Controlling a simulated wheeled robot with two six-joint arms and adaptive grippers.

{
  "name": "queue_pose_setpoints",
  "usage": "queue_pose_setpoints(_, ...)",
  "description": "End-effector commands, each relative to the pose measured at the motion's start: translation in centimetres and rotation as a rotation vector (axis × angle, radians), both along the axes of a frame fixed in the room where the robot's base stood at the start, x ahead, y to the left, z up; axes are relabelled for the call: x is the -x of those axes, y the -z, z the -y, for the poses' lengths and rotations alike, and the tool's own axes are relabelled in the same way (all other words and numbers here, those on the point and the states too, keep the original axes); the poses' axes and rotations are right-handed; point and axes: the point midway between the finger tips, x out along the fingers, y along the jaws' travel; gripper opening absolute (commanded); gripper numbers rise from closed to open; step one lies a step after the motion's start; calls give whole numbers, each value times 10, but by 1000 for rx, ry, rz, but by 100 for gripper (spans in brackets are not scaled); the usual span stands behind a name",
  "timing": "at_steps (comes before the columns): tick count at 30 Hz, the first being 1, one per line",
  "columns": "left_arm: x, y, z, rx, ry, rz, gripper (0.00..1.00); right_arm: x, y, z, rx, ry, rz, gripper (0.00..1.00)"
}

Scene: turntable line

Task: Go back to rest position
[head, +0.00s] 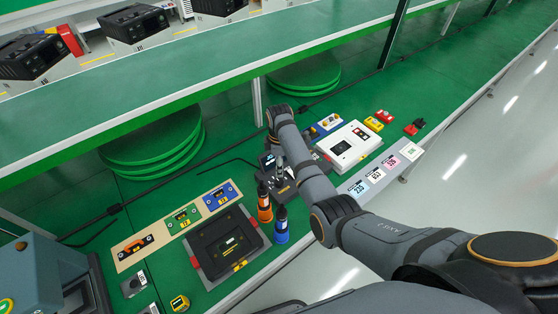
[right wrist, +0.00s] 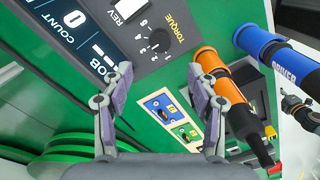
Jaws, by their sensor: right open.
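My right arm comes in from the lower right in the head view and bends over the green bench (head: 135,190). Its gripper is hard to make out there among the dark parts near the controller. In the right wrist view my right gripper (right wrist: 160,82) is open, its two fingers apart with nothing between them. The grey controller marked TORQUE and REV (right wrist: 125,38) lies beyond the fingertips. An orange-and-black driver (right wrist: 228,90) is beside the right finger, and a blue-and-black driver (right wrist: 285,62) is farther right. My left gripper is in neither view.
A black case lies on a grey tray (head: 207,273), left of the orange driver (head: 264,205) and blue driver (head: 281,226). A beige board (head: 150,229) holds coloured plates. A white box (head: 348,150) and label cards (head: 358,189) are right of the arm. Green turntable discs (head: 155,145) stand behind.

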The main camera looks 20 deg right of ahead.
Motion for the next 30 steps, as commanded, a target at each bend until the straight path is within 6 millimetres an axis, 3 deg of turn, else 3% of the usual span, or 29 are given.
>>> queue_pose_setpoints(6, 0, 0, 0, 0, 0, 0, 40, 0, -19, 0, 0, -1, 0, 59)
queue_pose_setpoints(22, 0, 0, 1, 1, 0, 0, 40, 3, -16, 2, 0, 17, 1, 59)
queue_pose_setpoints(26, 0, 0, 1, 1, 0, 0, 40, 31, 6, 20, 4, 180, 32, 59)
queue_pose_setpoints(30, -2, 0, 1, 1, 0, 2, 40, 97, 26, 52, 9, 513, 116, 59)
